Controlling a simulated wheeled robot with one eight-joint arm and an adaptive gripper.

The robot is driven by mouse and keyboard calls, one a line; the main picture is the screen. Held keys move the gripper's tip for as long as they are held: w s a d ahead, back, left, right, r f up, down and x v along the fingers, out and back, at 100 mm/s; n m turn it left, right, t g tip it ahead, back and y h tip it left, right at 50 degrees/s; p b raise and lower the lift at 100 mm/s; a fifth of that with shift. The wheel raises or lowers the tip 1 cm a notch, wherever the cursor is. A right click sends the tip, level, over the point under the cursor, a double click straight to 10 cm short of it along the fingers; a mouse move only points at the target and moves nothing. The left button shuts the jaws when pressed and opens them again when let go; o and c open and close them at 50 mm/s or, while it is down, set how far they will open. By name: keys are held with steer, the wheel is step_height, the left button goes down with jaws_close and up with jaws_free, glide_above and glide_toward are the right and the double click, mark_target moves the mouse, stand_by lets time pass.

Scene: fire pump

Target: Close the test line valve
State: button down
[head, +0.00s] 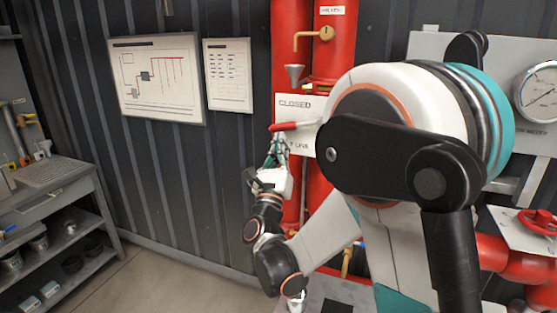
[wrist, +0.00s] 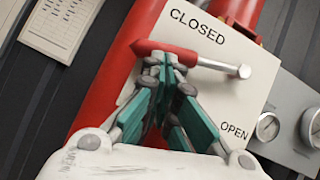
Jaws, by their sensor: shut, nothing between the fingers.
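The test line valve's red-handled lever (wrist: 185,56) crosses a white plate (wrist: 213,90) marked CLOSED at the top and OPEN lower down. Its red grip points left, just below the word CLOSED, and its metal rod runs right to a round silver end.
Red pipes (head: 291,40) stand behind the plate, with a brass tap (head: 326,33) above. A shelf unit (head: 50,200) stands at left. A gauge (head: 540,92) and a red handwheel (head: 538,222) are at right. The floor (head: 170,285) at lower left is clear.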

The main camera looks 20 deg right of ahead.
mark_target(276, 131)
steer(key=shift+w+d+r, duration=0.15)
steer(key=shift+w+r, duration=0.05)
steer(key=shift+w, duration=0.05)
steer(key=shift+r, duration=0.1)
steer(key=r, duration=0.1)
steer(key=a+r+m+h+p, duration=0.1)
steer(key=w+r+m, duration=0.1)
steer(key=shift+a+g+h, duration=0.15)
steer(key=shift+g+h, duration=0.15)
steer(key=shift+s+f, duration=0.1)
steer(key=shift+f, duration=0.1)
